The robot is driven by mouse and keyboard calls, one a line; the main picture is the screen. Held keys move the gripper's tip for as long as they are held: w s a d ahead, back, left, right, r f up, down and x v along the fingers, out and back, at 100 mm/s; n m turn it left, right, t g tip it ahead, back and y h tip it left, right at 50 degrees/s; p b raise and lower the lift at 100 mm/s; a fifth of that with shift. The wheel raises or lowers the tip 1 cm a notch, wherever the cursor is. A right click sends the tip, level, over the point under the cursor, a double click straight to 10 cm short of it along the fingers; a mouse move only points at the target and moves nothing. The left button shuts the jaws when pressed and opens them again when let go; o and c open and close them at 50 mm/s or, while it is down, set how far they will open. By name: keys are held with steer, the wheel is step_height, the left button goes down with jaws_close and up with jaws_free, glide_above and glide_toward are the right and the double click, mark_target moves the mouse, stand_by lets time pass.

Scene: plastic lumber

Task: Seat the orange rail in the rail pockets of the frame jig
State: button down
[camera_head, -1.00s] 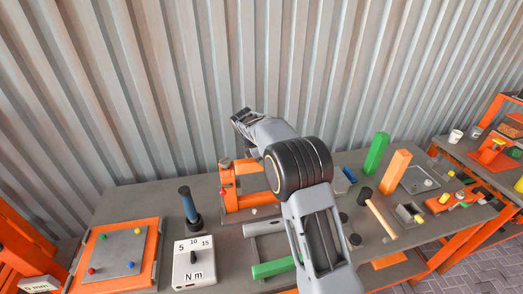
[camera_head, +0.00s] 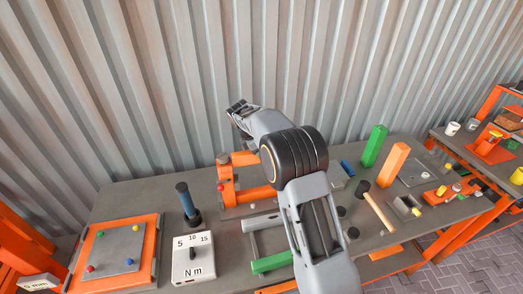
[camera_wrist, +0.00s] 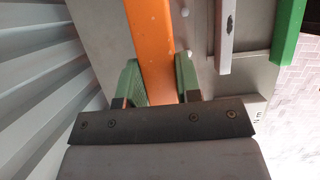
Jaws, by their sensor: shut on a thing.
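The orange rail (camera_wrist: 150,40) lies between the two green-padded fingers of my gripper (camera_wrist: 157,85) in the wrist view. My gripper is shut on it, and the rail runs away from the fingers to the top edge. A grey plate (camera_wrist: 196,30) with white round knobs shows beside the rail, with a grey bar (camera_wrist: 227,35) and a green bar (camera_wrist: 288,30) to its right. In the head view the grey bar (camera_head: 262,220) and green bar (camera_head: 272,262) lie on the bench, partly behind my arm. My fingers are hidden there, and I cannot tell whether the rail touches any pocket.
An upright green block (camera_head: 374,146), an upright orange block (camera_head: 390,165) and a mallet (camera_head: 378,208) are right.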

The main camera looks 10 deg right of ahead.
mark_target(250, 152)
steer(key=shift+f+b, duration=1.45)
steer(key=shift+f, duration=1.4)
steer(key=shift+p, duration=0.7)
steer(key=shift+f+b, duration=1.15)
steer(key=shift+f, duration=1.05)
steer(key=c, duration=0.7)
jaws_free()
steer(key=shift+c, duration=0.2)
steer(key=b+v, duration=0.1)
steer(key=v, duration=1.2)
steer(key=shift+r+b, duration=0.25)
steer(key=shift+b, duration=0.05)
steer(key=shift+a+r, duration=0.15)
